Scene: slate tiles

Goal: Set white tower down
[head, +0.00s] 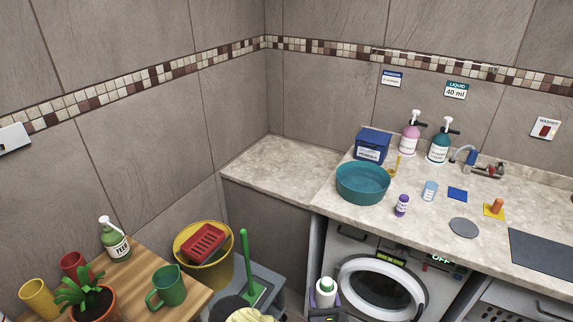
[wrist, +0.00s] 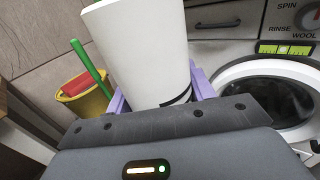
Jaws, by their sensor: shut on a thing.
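The white tower (wrist: 143,50) is a tall white cylinder with a dark band near its lower end and a trace of green at its top edge. It fills the upper middle of the wrist view and looks tilted there. My gripper (wrist: 160,96) is shut on it, with a pale purple finger on each side. In the head view my gripper (head: 325,298) shows at the bottom, left of the washer door. The white tower (head: 325,285) is seen there from above, with a green ring on top. Its underside is hidden.
The washing machine (head: 385,290) stands close right of my gripper, under a stone counter (head: 285,165). The counter's left corner is bare; a teal basin (head: 362,183) and bottles stand further right. A yellow bucket (head: 217,275), green brush (head: 246,270) and wooden table (head: 135,268) lie left.

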